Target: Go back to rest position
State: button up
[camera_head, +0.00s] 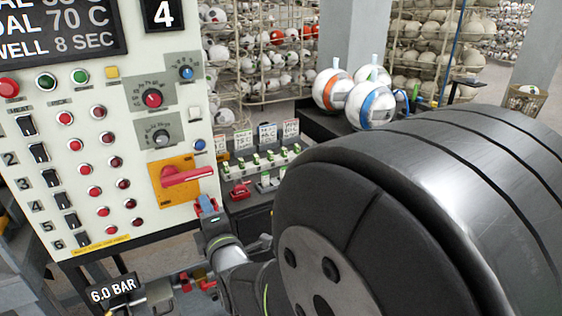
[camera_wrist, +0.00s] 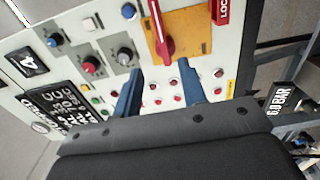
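My gripper (camera_head: 208,206) shows its blue fingers just below the right end of a red lever handle (camera_head: 188,176) on an orange plate (camera_head: 166,196) of the control panel. In the wrist view my gripper (camera_wrist: 158,72) has its two blue fingers apart with nothing between them. The red lever (camera_wrist: 160,35) and orange plate (camera_wrist: 190,40) lie beyond the fingertips there. I cannot tell whether a finger touches the lever. My large dark arm link covers the right half of the head view.
The white control panel (camera_head: 150,55) carries knobs, buttons and switches. A row of green-topped switches (camera_head: 262,161) and several balls (camera_head: 372,105) stand behind to the right. A 6.0 BAR sign (camera_head: 113,291) hangs low at left. Wire ball racks stand at the back.

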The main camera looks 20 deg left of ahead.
jog(key=shift+w+a, duration=0.1)
jog(key=x, duration=1.7)
jog(key=shift+w+f, duration=0.1)
jog(key=shift+s, duration=0.25)
jog(key=v, duration=1.7)
jog(key=x, duration=1.7)
jog(key=shift+w+a+f, duration=0.15)
jog(key=shift+w, duration=0.15)
jog(key=shift+f+m, duration=0.3)
jog(key=shift+m, duration=0.7)
jog(key=v, duration=1.8)
jog(key=m, duration=0.2)
send_near(190, 177)
jog(key=shift+w+a+f, duration=0.1)
jog(key=shift+a+f, duration=0.15)
jog(key=shift+a, duration=0.65)
